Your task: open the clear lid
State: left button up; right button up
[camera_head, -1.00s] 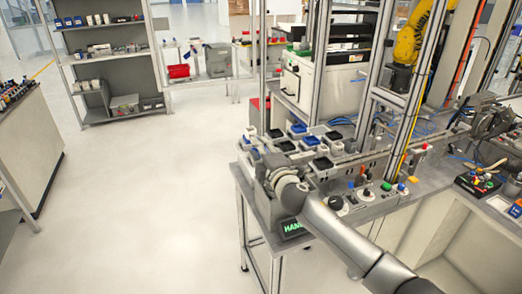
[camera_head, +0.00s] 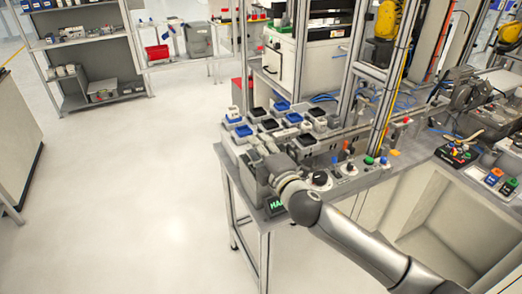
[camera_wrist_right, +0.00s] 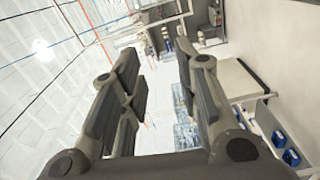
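I cannot make out a clear lid for certain in either view. My right gripper (camera_head: 258,147) is above the near left end of the workbench, beside several small trays, in the head view. In the right wrist view, the grey fingers of my right gripper (camera_wrist_right: 158,85) stand apart with nothing between them, so it is open and empty. Its fingertips are small and hard to separate from the bench parts in the head view. My left gripper is in neither view.
The workbench (camera_head: 400,165) carries small blue and black trays (camera_head: 283,106), metal posts and a knob panel (camera_head: 345,168). A white machine (camera_head: 312,68) stands behind. Shelves (camera_head: 90,60) stand at the back left. The floor (camera_head: 140,190) left of the bench is clear.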

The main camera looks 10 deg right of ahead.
jog(key=shift+s+d, duration=0.2)
jog(key=shift+s, duration=0.35)
